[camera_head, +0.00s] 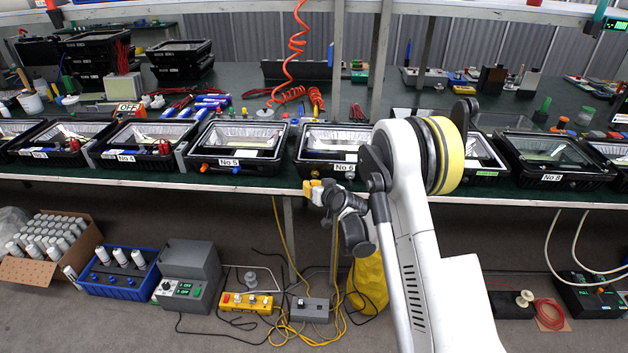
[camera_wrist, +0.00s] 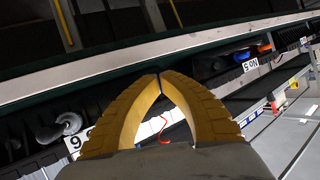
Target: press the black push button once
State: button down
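My gripper (camera_head: 314,191) is in front of the bench edge, just below the housing labelled No 6 (camera_head: 318,158). In the wrist view its two yellow fingers (camera_wrist: 158,78) meet at the tips, with nothing between them. A small round dark knob (camera_head: 349,175) sits by the No 6 label on that housing's front. A rounded grey fitting (camera_wrist: 52,130) shows beside the label with a 6 in the wrist view. I cannot tell for sure that either is the black push button. The fingertips appear apart from both.
More housings line the green bench, including No 5 (camera_head: 240,145) with blue and orange knobs and No 8 (camera_head: 553,155). Red coiled hose (camera_head: 291,60) hangs behind. Below stand a grey control box (camera_head: 188,275), a yellow button box (camera_head: 247,303) and loose cables.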

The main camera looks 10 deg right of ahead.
jog(key=shift+s, duration=0.2)
jog(key=s, duration=0.2)
jog(key=s+a, duration=0.2)
jog(key=s, duration=0.1)
jog(key=shift+s, duration=0.3)
jog(key=s+a+r+g, duration=0.1)
jog(key=s+r+g, duration=0.2)
jog(key=s+r, duration=1.25)
jog(key=s+d+r+g+h, duration=0.1)
jog(key=s, duration=1)
jog(key=s+d+r+g+h, duration=0.1)
jog(key=s+r+g, duration=0.1)
jog(key=s, duration=1)
jog(key=shift+d+r+h, duration=0.15)
jog(key=shift+d+h, duration=0.15)
jog(key=shift+d, duration=0.1)
